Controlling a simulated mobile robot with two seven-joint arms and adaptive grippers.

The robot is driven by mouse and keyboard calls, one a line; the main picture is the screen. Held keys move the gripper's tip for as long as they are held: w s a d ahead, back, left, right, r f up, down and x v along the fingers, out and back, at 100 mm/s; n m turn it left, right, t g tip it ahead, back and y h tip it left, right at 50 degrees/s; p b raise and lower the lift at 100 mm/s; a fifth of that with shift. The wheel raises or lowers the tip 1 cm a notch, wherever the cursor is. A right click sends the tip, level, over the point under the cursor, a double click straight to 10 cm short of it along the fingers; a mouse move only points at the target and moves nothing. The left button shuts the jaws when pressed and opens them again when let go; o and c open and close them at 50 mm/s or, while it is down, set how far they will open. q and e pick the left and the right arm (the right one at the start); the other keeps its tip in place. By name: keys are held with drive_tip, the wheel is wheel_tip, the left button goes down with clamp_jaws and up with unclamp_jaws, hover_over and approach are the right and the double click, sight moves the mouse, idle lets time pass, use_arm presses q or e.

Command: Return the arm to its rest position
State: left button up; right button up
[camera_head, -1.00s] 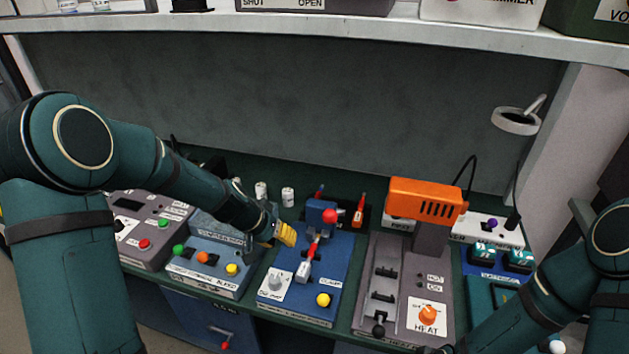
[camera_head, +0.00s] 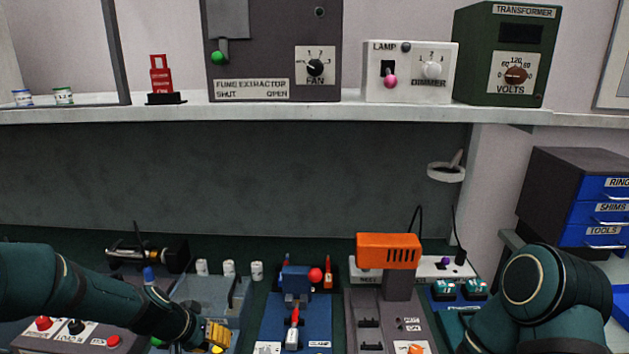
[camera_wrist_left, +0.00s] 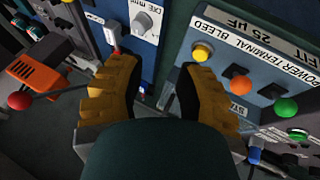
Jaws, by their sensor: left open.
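My left arm (camera_head: 95,298) comes in from the left in the head view, low over the bench. Its yellow-padded left gripper (camera_head: 215,336) is near the bottom edge, over the blue bleed box (camera_head: 228,293). In the left wrist view my left gripper (camera_wrist_left: 158,75) is open, with its two fingers apart and nothing between them. The box labelled POWER TERMINAL BLEED (camera_wrist_left: 228,42) lies beyond the right finger, with yellow, orange and green buttons. My right arm (camera_head: 545,300) shows at the lower right in the head view; its gripper is out of frame.
The blue clamp fixture (camera_head: 295,318) with a red ball stands right of my left gripper. An orange heater head (camera_head: 388,249) stands farther right. Several white cylinders (camera_head: 229,268) stand behind. A shelf (camera_head: 300,112) with a fume extractor panel (camera_head: 275,60) runs above.

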use_arm(q)
drive_tip(key=s+d+f+g, duration=0.1)
drive_tip(key=s+d+f, duration=0.5)
drive_tip(key=s+f, duration=0.3)
drive_tip(key=s+d+f+n+g, duration=0.1)
drive_tip(key=s+d+f, duration=0.5)
drive_tip(key=s+f, duration=0.3)
drive_tip(key=shift+s+d+n+b, duration=0.25)
drive_tip(key=shift+s+n+b, duration=0.05)
drive_tip(key=shift+b, duration=0.05)
